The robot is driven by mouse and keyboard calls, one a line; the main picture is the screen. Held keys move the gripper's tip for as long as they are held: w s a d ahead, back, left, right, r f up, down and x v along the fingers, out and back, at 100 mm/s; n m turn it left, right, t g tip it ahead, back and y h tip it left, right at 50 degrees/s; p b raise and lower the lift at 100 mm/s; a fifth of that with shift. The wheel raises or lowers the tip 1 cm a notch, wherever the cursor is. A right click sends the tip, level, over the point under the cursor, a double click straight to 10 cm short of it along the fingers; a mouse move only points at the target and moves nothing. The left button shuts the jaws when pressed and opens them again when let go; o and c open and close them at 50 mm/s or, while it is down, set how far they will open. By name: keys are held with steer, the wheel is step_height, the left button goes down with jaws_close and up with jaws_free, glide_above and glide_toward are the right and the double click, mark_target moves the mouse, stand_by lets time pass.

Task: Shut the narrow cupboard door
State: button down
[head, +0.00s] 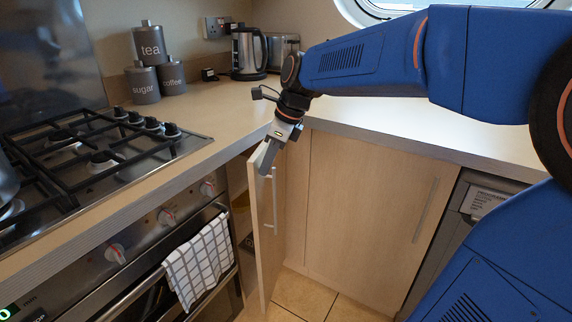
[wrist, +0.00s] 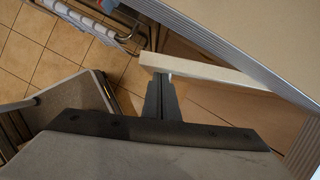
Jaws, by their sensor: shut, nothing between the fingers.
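The narrow cupboard door (head: 265,235) is pale wood and stands ajar, beside the oven in the corner. Its vertical bar handle (head: 275,200) is on the face turned to the right. A dark gap shows between the door and the oven. My gripper (head: 265,172) is shut and empty, pointing down at the door's top near its free edge. In the wrist view the shut fingers (wrist: 160,84) lie against or very close to the door's pale top edge (wrist: 215,72), near its free end. I cannot tell whether they touch.
The worktop (head: 330,118) overhangs the door close to my gripper. A wide closed cupboard (head: 365,195) is to the right. The oven with a checked towel (head: 200,262) on its rail is to the left. Tiled floor (head: 303,297) is clear below. Canisters, a kettle (head: 248,52) and a toaster stand behind.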

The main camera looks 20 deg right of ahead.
mark_target(250, 161)
steer(key=shift+w+a, duration=0.7)
steer(key=shift+a, duration=0.3)
steer(key=shift+w+a, duration=0.7)
steer(key=shift+a, duration=0.25)
steer(key=shift+r, duration=0.1)
